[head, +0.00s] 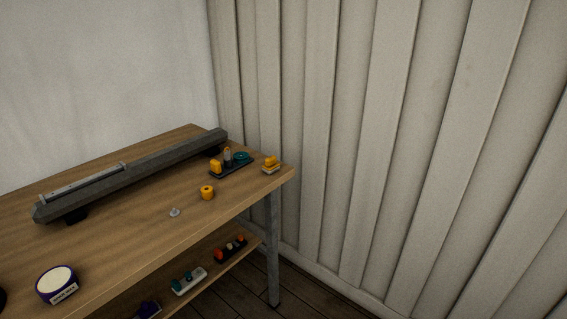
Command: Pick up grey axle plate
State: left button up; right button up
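A small light-grey piece (174,212) with a raised middle lies on the wooden table (120,240), in front of a short orange cylinder (207,192). At the table's right corner, an orange block sits on a small pale grey base (270,171). I cannot tell which of these, if either, is the grey axle plate. Neither of my grippers shows in the head view.
A long dark grey beam (150,168) lies along the table's back, with a thinner grey bar (85,182) on it. A dark tray (233,171) holds orange and teal parts. A purple round tub (57,285) stands front left. A lower shelf (212,273) holds several parts.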

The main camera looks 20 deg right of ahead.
aim_at(219, 171)
jog(key=z, duration=0.3)
jog(key=i+l+u, duration=0.1)
jog(key=u, duration=1.1)
jog(key=l+u, duration=0.7)
jog(key=l, duration=0.15)
jog(key=l+u, duration=0.15)
jog(key=l, duration=0.3)
jog(key=k+l+u, duration=0.2)
jog(key=l, duration=0.2)
jog(key=k+l, duration=0.1)
jog(key=l, duration=0.8)
jog(key=k+l+u, duration=0.05)
